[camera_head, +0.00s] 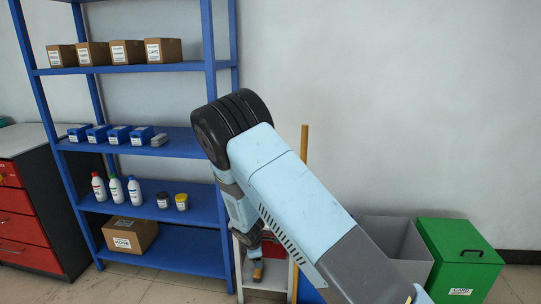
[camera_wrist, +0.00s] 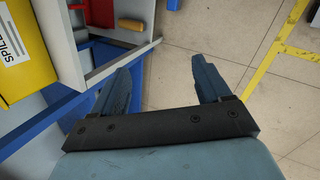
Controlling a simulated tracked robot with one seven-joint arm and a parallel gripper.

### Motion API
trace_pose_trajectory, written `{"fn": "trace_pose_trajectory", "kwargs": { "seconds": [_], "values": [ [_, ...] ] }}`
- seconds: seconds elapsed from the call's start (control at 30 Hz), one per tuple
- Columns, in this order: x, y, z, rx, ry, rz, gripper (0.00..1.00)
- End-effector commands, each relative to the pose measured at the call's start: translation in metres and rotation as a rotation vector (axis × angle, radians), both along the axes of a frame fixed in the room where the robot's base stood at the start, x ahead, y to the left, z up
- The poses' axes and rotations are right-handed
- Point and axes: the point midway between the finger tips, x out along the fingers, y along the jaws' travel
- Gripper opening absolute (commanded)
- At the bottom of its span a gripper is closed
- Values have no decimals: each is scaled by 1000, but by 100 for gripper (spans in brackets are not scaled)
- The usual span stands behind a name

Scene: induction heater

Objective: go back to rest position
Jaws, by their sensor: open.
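My gripper (camera_wrist: 160,80) is in the wrist view with its two fingers spread apart and nothing between them. It points down toward the tiled floor (camera_wrist: 185,45), close to the edge of a small white shelf unit (camera_wrist: 135,58) on the left. In the head view my light blue arm reaches up from the lower right and bends down at a black joint. The wrist end hangs in front of a small white stand (camera_head: 262,283), and its fingertips are hard to make out there.
A blue shelf rack (camera_head: 190,143) with boxes and bottles stands left of my arm. A red drawer cabinet (camera_head: 28,225) is at far left. A grey bin (camera_head: 398,238) and a green bin (camera_head: 462,262) stand right. A yellow container (camera_wrist: 22,55) sits beside my gripper. Yellow lines mark the floor.

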Motion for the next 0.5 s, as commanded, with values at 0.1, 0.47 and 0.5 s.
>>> {"fn": "trace_pose_trajectory", "kwargs": {
  "seconds": [0.1, 0.47, 0.5],
  "values": [
    [5, -16, 42, 52, -7, -106, 77],
    [0, -71, 157, 196, -15, -406, 77],
    [-2, -77, 169, 212, -15, -436, 77]
  ]
}}
